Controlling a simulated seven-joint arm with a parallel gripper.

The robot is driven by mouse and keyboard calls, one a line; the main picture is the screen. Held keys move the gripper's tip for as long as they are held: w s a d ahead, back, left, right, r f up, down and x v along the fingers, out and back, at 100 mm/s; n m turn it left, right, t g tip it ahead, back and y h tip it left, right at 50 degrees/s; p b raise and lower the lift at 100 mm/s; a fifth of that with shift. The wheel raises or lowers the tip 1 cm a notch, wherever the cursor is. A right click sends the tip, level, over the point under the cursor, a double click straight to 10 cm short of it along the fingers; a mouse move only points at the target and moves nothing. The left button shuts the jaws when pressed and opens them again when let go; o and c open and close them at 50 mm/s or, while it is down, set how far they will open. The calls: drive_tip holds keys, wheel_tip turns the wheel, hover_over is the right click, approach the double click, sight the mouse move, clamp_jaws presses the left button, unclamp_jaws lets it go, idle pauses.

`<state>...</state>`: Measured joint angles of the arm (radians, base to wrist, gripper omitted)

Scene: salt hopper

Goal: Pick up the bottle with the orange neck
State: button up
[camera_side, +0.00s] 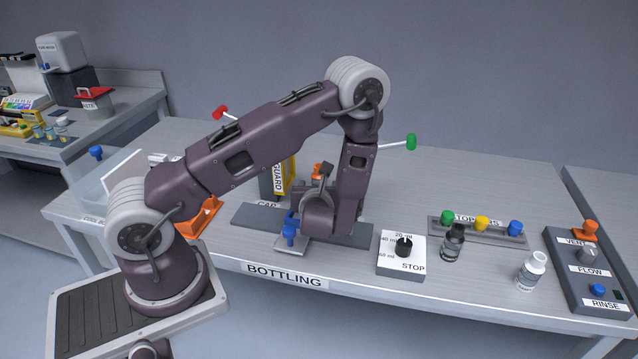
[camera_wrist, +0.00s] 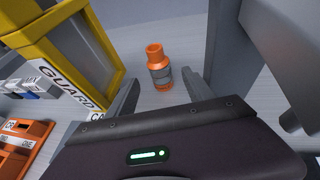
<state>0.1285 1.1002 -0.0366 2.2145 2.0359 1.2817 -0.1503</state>
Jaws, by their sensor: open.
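The bottle with the orange neck (camera_wrist: 158,66) stands upright in the wrist view, with an orange neck and shoulder, a grey band and an orange base. My gripper (camera_wrist: 160,80) is open, one finger on each side of the bottle's line in that view. The bottle is beyond the fingers, with no clear contact. In the side view my wrist hides most of that area. A small orange patch (camera_side: 317,170) shows behind it, and I cannot tell whether it is this bottle.
A yellow guard frame (camera_wrist: 75,45) stands left of the bottle. An orange block (camera_wrist: 22,145) lies nearer on the left. In the side view, a dark bottle (camera_side: 453,245) and a white bottle (camera_side: 531,272) stand to the right, near a stopper rack (camera_side: 478,234).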

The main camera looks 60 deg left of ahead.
drive_tip(key=x, duration=0.3)
drive_tip(key=r+x, duration=0.1)
drive_tip(key=x, duration=0.5)
drive_tip(key=shift+w+a+r, duration=0.15)
drive_tip(key=shift+a+r, duration=0.05)
clamp_jaws()
